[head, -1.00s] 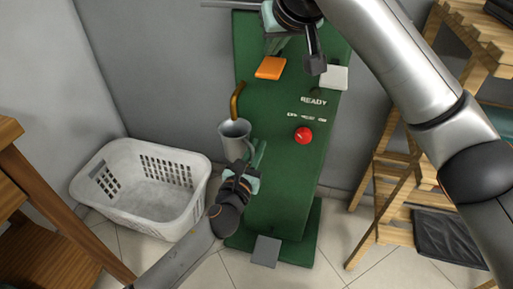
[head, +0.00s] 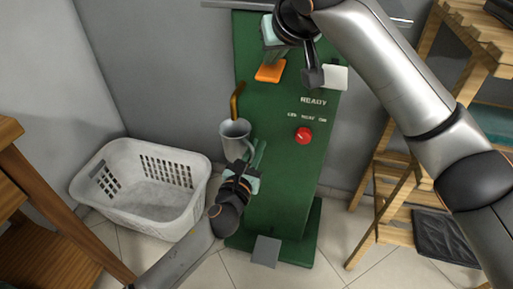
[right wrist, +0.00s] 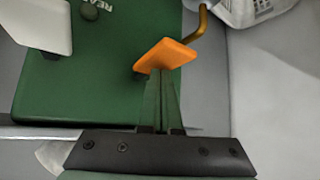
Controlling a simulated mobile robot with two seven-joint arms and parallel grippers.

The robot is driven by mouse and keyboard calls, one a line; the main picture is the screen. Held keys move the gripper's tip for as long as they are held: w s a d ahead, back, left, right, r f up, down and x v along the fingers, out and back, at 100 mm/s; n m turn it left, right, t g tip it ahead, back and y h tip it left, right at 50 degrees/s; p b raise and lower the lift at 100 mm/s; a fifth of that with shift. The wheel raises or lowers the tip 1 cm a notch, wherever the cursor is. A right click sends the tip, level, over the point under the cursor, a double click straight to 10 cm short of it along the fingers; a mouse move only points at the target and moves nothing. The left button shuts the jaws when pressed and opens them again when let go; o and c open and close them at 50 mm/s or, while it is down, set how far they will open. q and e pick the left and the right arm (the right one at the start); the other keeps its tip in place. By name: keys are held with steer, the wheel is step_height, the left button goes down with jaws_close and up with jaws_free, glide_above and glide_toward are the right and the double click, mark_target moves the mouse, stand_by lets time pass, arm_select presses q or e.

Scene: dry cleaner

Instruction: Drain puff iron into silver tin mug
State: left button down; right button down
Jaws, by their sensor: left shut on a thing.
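The silver tin mug (head: 232,131) is upright, its mouth just under the lower end of the brass spout (head: 235,101) on the puff iron's green body (head: 285,175). My left gripper (head: 250,164) is shut on the mug's handle side. My right gripper (head: 271,61) is above the orange lever (head: 270,73) at the upper part of the iron. In the right wrist view, the right fingers (right wrist: 161,88) are close together, with their tips at the orange lever (right wrist: 165,55). Whether they touch it is not clear. I see no liquid, and the mug's inside is hard to make out.
A red knob (head: 303,135) and a white lever (head: 335,77) are on the iron's front. A white laundry basket (head: 150,215) stands on the floor to the left. Wooden furniture flanks both sides, and a grey pedal (head: 265,251) is at the iron's base.

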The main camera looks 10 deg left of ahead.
steer(key=shift+f, duration=1.05)
steer(key=shift+r, duration=0.2)
stand_by(3.0)
steer(key=shift+r, duration=3.45)
steer(key=v, duration=1.2)
